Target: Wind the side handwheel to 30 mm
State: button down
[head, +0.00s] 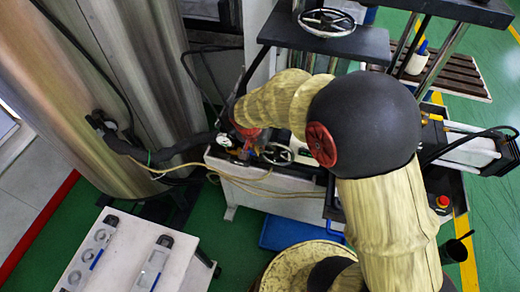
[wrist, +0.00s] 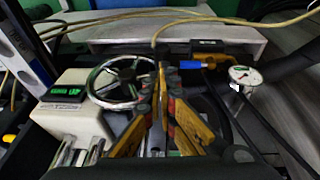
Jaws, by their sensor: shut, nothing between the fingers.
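The side handwheel (wrist: 122,82) is a chrome wheel with dark spokes. In the wrist view it stands just left of my fingertips; in the head view it is a small wheel (head: 277,153) on the machine's side. A digital readout (wrist: 66,93) with green figures sits left of the wheel; I cannot read its number. In the head view my wrist hides part of the gripper.
A round gauge (wrist: 241,74) and a blue connector (wrist: 191,65) are to the right, with dark hoses. A tan cable (wrist: 215,19) runs across the far side. Another handwheel (head: 327,20) is on top of the machine. A white table (head: 120,258) stands at lower left.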

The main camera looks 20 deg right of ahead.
jog(key=shift+w+a+f+h+b, duration=0.1)
jog(key=shift+a+f+h+b, duration=0.15)
jog(key=shift+h+b, duration=0.1)
